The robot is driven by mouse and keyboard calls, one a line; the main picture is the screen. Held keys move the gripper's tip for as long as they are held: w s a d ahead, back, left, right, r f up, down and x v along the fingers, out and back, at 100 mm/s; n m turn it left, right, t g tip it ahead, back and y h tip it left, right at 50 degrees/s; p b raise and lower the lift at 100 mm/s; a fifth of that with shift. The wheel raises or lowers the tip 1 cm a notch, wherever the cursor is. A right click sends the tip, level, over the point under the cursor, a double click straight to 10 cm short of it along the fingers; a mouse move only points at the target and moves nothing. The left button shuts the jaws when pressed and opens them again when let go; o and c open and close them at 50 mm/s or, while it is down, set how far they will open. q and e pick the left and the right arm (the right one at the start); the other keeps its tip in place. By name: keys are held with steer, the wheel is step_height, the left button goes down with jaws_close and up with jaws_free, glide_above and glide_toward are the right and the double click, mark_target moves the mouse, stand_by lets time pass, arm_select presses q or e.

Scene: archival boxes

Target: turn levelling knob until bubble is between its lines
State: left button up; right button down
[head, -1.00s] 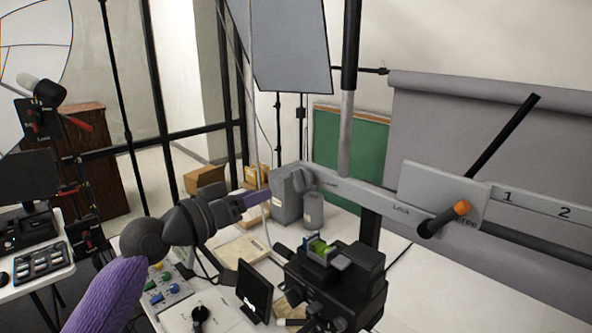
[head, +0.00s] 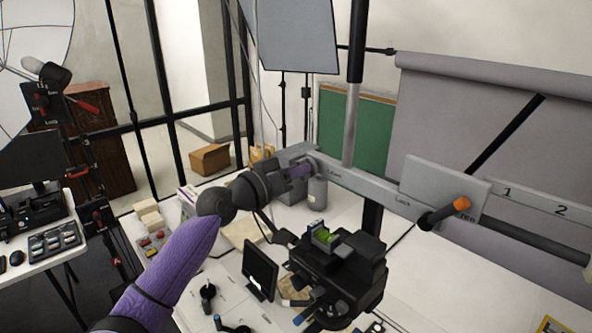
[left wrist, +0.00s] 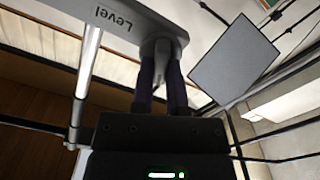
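The levelling knob (left wrist: 161,62) is a grey winged knob under the "Level" label at the end of a grey arm. In the left wrist view my left gripper (left wrist: 160,88) has its two dark fingers on either side of the knob's wing, seemingly pressed against it. In the head view my left gripper (head: 300,171) reaches the left end of the arm and hides most of the knob. The green bubble level (head: 323,237) sits on the black camera head (head: 340,270); its bubble and lines are too small to read. My right gripper is not in view.
A small black screen (head: 260,272) stands left of the camera head. A grey softbox panel (head: 290,35) hangs above. The white table has free room at lower right.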

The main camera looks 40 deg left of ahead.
arm_select(q)
jaws_close()
steer(key=m+b, duration=0.4)
steer(key=shift+d+b, duration=0.1)
steer(key=shift+b, duration=0.25)
steer(key=o, duration=0.6)
jaws_free()
steer(key=shift+s, duration=0.1)
